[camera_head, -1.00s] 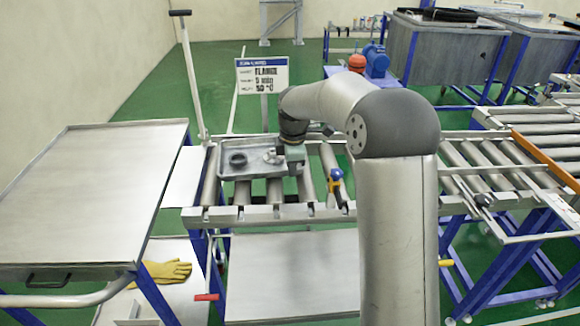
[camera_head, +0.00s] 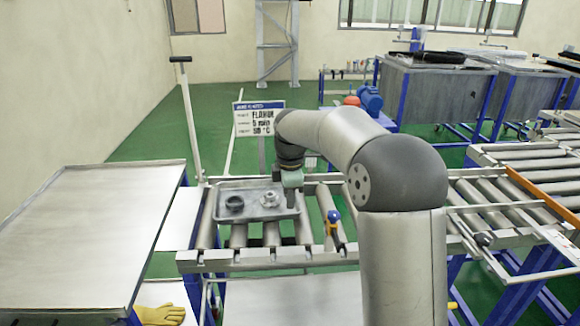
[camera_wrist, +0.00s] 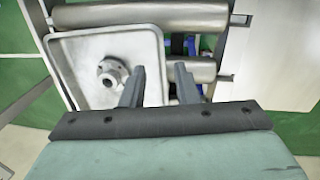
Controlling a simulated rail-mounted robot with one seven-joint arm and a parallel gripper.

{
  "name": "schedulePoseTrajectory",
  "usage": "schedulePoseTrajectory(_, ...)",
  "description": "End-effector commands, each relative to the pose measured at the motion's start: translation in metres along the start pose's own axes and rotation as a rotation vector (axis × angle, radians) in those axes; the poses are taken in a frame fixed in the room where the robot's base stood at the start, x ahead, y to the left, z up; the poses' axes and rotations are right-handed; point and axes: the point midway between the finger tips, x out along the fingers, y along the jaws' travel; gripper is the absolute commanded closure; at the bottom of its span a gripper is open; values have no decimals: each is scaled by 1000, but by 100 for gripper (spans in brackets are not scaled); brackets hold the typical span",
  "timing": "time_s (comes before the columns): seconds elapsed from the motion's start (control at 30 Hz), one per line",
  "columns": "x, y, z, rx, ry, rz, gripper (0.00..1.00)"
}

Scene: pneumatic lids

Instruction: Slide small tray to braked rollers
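The small tray (camera_head: 222,214) is a shallow grey metal tray lying flat on rollers (camera_head: 271,236) of the left conveyor. It holds a dark ring (camera_head: 235,203) and a silver flange (camera_head: 269,198). In the wrist view the tray (camera_wrist: 75,45) is at left with the flange (camera_wrist: 112,73) in it; the dark ring is out of that view. My gripper (camera_head: 292,200) is at the tray's right side. In the wrist view my gripper (camera_wrist: 157,78) has its fingers apart, one over the tray's inside and one beyond its right rim. Contact with the rim cannot be told.
A flat metal table (camera_head: 80,240) is at left. A sign (camera_head: 259,118) and an upright post (camera_head: 190,115) stand behind. More rollers (camera_head: 490,210) lie right of my arm.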

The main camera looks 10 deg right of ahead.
Motion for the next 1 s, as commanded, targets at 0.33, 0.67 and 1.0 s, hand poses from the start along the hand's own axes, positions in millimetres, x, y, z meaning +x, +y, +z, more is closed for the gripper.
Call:
schedulePoseTrajectory(0.33, -85, 1, 0, -1, 0, 5, 72)
schedulePoseTrajectory(0.67, -121, 0, 0, -1, 0, 2, 72)
schedulePoseTrajectory(1.0, -122, 0, 0, 0, 0, 1, 72)
